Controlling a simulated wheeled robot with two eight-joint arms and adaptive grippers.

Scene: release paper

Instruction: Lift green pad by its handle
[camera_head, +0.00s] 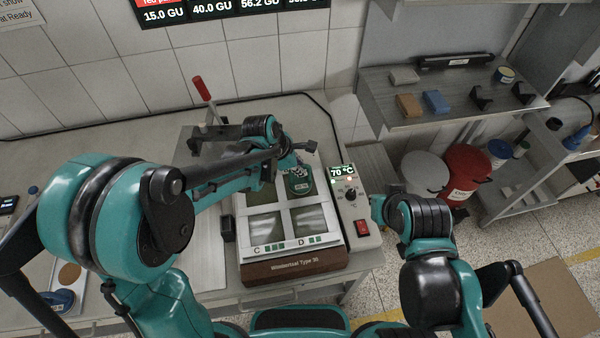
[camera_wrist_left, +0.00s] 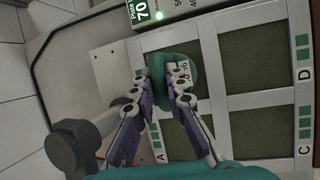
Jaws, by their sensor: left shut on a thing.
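The green pad (camera_head: 299,184) is a small rounded green block at the back right window of the framed plate of the heated device (camera_head: 295,267). It also shows in the left wrist view (camera_wrist_left: 188,62), partly covered by the fingers. My left gripper (camera_head: 295,170) comes down on it from the left. In the left wrist view its two fingers (camera_wrist_left: 166,73) are closed around the top of the pad, where the handle is mostly hidden. I cannot tell whether the pad is clear of the window surface.
A control box (camera_head: 346,192) reading 70 °C stands right of the plate, with a red switch. A red-handled lever (camera_head: 202,88) rises behind it. A shelf (camera_head: 455,100) with small blocks is at the back right. A red bin (camera_head: 465,170) stands below it.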

